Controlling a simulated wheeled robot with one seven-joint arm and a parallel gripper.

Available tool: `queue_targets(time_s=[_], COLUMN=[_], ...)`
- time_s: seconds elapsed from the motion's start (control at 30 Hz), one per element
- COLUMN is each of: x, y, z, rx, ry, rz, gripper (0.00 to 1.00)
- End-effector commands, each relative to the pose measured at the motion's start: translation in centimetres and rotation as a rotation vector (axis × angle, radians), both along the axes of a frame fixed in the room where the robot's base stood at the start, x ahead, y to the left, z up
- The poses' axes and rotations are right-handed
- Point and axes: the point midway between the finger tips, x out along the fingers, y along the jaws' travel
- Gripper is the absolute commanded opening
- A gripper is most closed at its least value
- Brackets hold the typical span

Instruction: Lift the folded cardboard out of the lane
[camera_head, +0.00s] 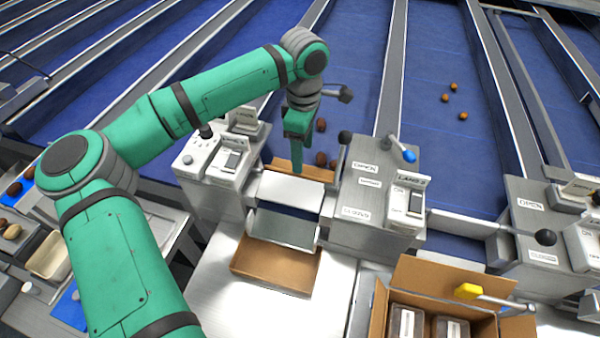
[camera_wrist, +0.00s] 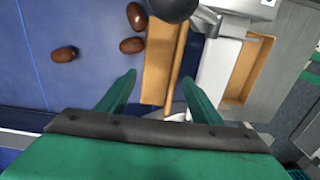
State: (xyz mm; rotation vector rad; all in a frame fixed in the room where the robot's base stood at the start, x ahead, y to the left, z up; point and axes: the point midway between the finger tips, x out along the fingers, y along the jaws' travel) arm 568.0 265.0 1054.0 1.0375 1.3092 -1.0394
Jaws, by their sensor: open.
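The folded cardboard (camera_head: 313,173) is a flat brown strip lying across the end of the blue lane, just before the pale metal chute. In the wrist view the cardboard (camera_wrist: 156,62) runs lengthwise between and beyond my fingertips, with a fold line along it. My gripper (camera_head: 297,170) points down over the cardboard's left part in the head view. In the wrist view my gripper (camera_wrist: 159,80) is open, one finger on each side of the strip. I cannot tell whether the fingers touch it. Several brown dates (camera_head: 320,158) lie on the lane right behind it.
An open brown box (camera_head: 275,265) stands below the chute (camera_head: 290,190). Metal housings with labels and knobbed levers (camera_head: 345,137) flank the lane mouth. A carton (camera_head: 440,272) with packs stands at lower right.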

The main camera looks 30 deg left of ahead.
Motion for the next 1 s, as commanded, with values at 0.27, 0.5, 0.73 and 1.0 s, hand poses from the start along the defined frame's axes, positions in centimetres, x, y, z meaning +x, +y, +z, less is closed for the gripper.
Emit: queue_targets(time_s=[0.27, 0.5, 0.73, 1.0], x=[0.0, 0.0, 0.1, 0.1], y=[-0.2, -0.5, -0.5, -0.5], z=[-2.1, -5.3, -6.4, -6.4], rx=[-0.001, -0.002, 0.0, 0.0], ry=[0.0, 0.001, -0.001, -0.001], rz=[-0.002, 0.003, 0.001, 0.0], gripper=[0.59, 0.59, 0.59, 0.33])
